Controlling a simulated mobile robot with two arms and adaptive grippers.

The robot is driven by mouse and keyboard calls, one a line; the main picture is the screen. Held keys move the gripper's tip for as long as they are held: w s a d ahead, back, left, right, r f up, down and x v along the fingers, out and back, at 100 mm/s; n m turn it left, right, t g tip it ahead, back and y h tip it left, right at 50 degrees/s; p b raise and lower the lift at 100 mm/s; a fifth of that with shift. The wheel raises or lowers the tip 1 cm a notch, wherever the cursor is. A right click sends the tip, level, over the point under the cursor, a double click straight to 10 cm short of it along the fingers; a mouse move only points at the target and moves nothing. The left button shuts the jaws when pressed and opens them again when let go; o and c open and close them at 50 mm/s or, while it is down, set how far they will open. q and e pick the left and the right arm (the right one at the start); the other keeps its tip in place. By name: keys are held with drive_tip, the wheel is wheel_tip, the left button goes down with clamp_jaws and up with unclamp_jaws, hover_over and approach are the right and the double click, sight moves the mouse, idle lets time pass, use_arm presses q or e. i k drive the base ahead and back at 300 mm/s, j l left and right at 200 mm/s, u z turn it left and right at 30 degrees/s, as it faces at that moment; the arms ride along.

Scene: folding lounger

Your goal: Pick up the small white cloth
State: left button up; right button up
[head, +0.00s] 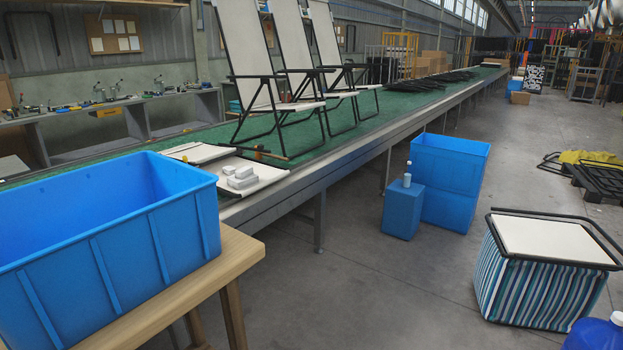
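Several small white-grey blocks or folded pieces (242,179) lie in a cluster on a flat white panel (268,172) at the near end of the green-topped conveyor table. I cannot tell whether any of them is the small white cloth. A second flat white piece (196,153) lies just behind and to the left of that panel, partly hidden by the blue crate. Neither of my grippers shows in the head view.
A big blue crate (105,240) stands on a wooden table (240,250) at the near left. White folding chairs (246,45) stand on the green conveyor table (345,135). The middle floor is clear.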

sight(228, 170)
drive_tip(key=i+l+z, duration=0.25)
drive_tip(key=i+z, duration=0.2)
drive_tip(key=i, duration=0.65)
drive_tip(key=i+j+z, duration=0.15)
drive_tip(key=i+z, duration=0.3)
drive_tip(key=i, duration=0.6)
